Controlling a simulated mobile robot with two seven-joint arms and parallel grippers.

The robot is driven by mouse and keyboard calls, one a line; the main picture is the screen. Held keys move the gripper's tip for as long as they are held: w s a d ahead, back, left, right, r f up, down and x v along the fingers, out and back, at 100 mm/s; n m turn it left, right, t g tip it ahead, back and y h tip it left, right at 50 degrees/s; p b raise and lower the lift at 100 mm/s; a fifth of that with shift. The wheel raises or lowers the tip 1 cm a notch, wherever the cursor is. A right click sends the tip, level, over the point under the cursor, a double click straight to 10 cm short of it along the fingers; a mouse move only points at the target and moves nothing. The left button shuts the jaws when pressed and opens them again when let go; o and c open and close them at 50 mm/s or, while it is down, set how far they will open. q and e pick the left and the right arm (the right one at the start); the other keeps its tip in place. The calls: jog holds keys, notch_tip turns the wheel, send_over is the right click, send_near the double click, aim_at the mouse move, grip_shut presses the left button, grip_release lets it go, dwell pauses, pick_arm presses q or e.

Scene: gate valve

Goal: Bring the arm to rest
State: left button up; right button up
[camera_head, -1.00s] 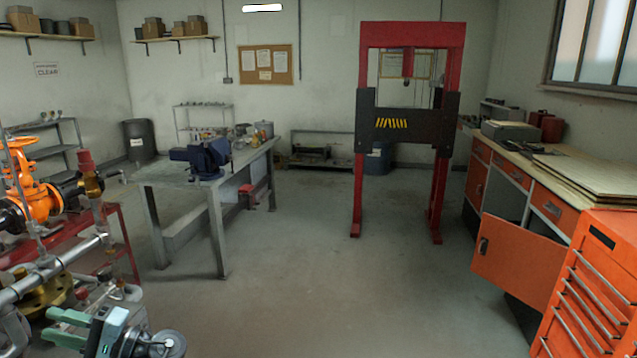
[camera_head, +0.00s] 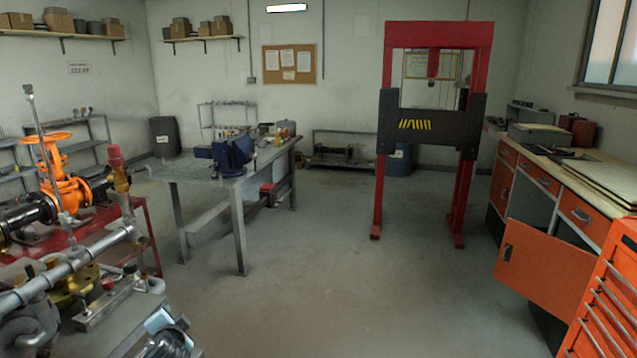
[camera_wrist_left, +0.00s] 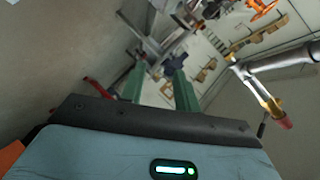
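The orange gate valve (camera_head: 66,185) with its orange handwheel stands on the pipework at the left of the head view. An orange part also shows at the top of the left wrist view (camera_wrist_left: 262,8). My left gripper (camera_wrist_left: 160,72) has its two green fingers apart with nothing seen between them, so it is open. In the head view only part of my left arm (camera_head: 165,338) shows at the bottom edge, below the pipes, and its fingers are out of view. The left wrist picture is steeply tilted. My right gripper is in neither view.
A grey pipe (camera_head: 75,270) and a red stand (camera_head: 150,245) are at the left. A workbench (camera_head: 205,180) with a blue vise (camera_head: 232,153) stands beyond. A red press frame (camera_head: 380,195) and an orange cabinet (camera_head: 540,270) are at the right. The middle floor is clear.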

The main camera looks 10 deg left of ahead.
pick_arm(q)
jog(key=w+d+r+n+t+h, duration=0.2)
jog(key=w+d+n+t+h, duration=0.15)
jog(key=d+h, duration=0.35)
jog(key=s+d+f+m+g, duration=0.1)
jog(key=s+d+f, duration=0.6)
jog(key=s+f, duration=0.25)
jog(key=s+d+f+g+h, duration=0.1)
jog(key=s+d+f, duration=0.2)
jog(key=s, duration=0.9)
jog(key=s+d+f+n+g+h, duration=0.1)
jog(key=s+d+f, duration=0.3)
jog(key=s, duration=0.8)
jog(key=s+d+f+g, duration=0.3)
jog(key=s+d+f, duration=0.1)
jog(key=s, duration=0.7)
jog(key=shift+s+d+h, duration=0.4)
jog(key=shift+d, duration=0.4)
